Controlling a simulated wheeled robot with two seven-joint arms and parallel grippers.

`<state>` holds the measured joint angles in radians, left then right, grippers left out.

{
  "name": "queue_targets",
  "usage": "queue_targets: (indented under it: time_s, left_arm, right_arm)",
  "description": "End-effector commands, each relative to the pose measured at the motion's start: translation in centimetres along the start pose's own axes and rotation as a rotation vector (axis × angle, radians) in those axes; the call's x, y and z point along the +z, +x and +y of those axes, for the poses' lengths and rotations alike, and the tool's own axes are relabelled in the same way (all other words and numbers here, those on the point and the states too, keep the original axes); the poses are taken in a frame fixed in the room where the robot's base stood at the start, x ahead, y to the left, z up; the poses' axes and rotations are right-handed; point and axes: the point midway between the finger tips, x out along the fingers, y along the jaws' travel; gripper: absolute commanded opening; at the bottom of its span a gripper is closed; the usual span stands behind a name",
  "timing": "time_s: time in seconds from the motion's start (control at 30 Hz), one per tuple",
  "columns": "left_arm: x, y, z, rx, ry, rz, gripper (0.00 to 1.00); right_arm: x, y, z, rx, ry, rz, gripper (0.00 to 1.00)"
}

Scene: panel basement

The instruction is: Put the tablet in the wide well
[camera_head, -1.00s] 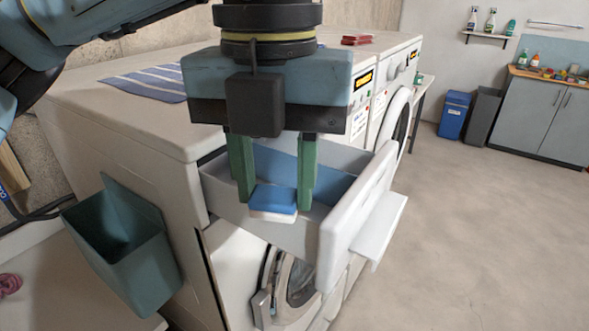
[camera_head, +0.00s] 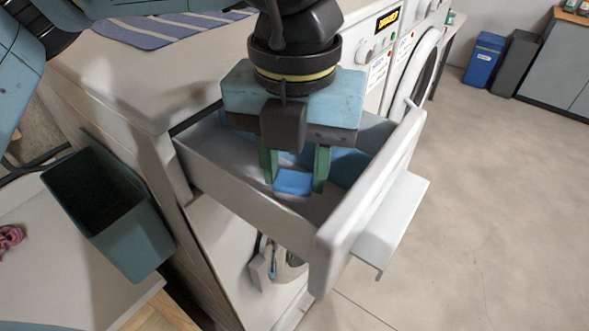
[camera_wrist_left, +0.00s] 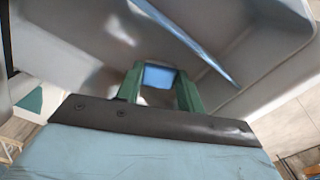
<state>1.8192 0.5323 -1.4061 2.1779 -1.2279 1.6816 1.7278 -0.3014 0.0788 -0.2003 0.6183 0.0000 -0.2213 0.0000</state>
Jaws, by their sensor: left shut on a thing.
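The tablet (camera_head: 293,182) is a small block with a blue top, and it also shows in the left wrist view (camera_wrist_left: 158,77). My left gripper (camera_head: 294,184) is shut on it, with a green finger on each side. The gripper points down into the open detergent drawer (camera_head: 235,187) of the washing machine, with the tablet inside the walls. In the left wrist view a thin blue divider (camera_wrist_left: 190,42) splits the drawer into compartments. The tablet is over the grey compartment on the near side of that divider. I cannot tell whether it touches the floor. My right gripper is not in view.
The drawer's white front (camera_head: 370,195) stands to the right of the gripper. A teal bin (camera_head: 110,212) hangs at the machine's left side. A striped cloth (camera_head: 165,30) lies on top. Open floor (camera_head: 490,210) is at the right.

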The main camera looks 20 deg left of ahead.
Motion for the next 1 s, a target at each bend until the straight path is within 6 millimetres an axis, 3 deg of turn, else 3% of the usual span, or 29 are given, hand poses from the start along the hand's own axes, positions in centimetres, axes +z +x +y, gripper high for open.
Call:
queue_targets:
  time_s: [0.13, 0.53, 0.57, 0.7, 1.0]
  left_arm:
    - [-0.1, 1.7, 0.0, 0.0, 0.0, 0.002, 0.16]
    - [0.0, 2.1, 0.0, 0.0, 0.0, 0.001, 0.16]
    - [0.0, 2.0, 0.0, 0.0, 0.001, 0.001, 0.41]
    - [0.0, 2.0, 0.0, 0.0, 0.001, 0.001, 0.59]
    - [0.0, 1.9, 0.0, 0.0, 0.001, 0.001, 0.59]
  right_arm:
    - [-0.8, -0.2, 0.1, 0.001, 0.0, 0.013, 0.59]
    - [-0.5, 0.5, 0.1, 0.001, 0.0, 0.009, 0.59]
    - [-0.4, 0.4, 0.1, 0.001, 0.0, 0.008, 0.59]
    - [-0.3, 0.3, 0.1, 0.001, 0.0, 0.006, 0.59]
    - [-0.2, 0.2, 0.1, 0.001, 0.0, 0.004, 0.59]
